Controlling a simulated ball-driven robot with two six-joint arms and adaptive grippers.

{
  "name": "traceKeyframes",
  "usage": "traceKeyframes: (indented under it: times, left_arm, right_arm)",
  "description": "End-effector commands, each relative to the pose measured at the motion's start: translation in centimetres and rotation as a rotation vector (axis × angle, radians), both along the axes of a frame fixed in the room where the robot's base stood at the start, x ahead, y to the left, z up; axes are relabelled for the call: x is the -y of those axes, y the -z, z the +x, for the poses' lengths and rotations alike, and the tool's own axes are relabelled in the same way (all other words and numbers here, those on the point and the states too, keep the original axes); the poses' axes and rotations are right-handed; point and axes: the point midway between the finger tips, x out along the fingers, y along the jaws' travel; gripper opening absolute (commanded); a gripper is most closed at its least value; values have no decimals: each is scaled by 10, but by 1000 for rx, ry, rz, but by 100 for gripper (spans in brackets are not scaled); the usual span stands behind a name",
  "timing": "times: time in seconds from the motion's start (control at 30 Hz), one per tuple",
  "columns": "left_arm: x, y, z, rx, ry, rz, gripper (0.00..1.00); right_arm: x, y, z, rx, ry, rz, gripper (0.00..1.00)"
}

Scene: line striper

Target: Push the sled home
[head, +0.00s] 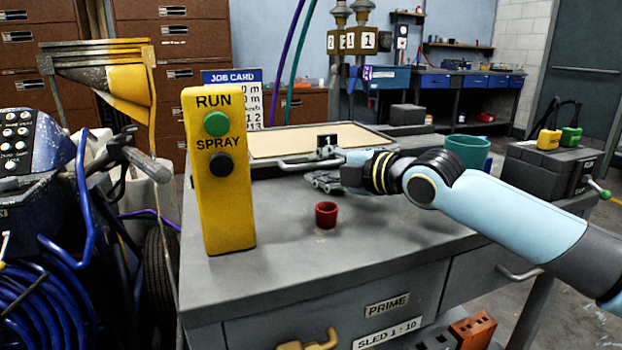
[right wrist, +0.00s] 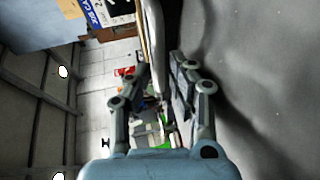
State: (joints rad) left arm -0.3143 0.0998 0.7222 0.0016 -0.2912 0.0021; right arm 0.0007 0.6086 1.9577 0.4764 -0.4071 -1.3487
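A pale tray-like board (head: 340,139) lies at the back of the grey bench. A small dark block (head: 327,142) stands at its front edge, and a light bar handle (head: 311,161) runs along the front. I take these as the sled, though no label on them says so. My right gripper (head: 325,181) is low over the bench, just in front of the bar. In the right wrist view its fingers (right wrist: 158,82) are apart, with a pale bar (right wrist: 153,45) between or just beyond them. Contact cannot be told. My left gripper is not in view.
A yellow RUN/SPRAY post (head: 218,180) stands at the bench's left front. A small red cup (head: 326,215) stands on the bench in front of my right gripper. A teal bowl (head: 467,152) and a dark battery-like box (head: 546,168) are to the right.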

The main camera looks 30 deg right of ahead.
Motion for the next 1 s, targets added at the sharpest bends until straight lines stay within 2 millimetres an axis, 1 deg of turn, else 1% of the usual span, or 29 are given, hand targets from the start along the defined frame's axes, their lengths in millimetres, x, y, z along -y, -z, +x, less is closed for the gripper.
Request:
traceKeyframes:
  times: [0.03,0.1,0.2,0.5,0.67,1.0]
  left_arm:
    - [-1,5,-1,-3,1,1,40]
    - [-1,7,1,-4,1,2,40]
    - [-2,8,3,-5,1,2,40]
    - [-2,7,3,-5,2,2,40]
    - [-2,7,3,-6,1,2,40]
    - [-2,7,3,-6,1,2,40]
  right_arm:
    - [-1,5,8,-1,2,4,21]
    - [-2,5,16,0,3,4,21]
    - [-4,6,23,-1,1,2,21]
    - [-4,4,26,0,0,-1,21]
    - [-4,5,25,0,0,-1,0]
    - [-4,4,25,0,0,0,0]
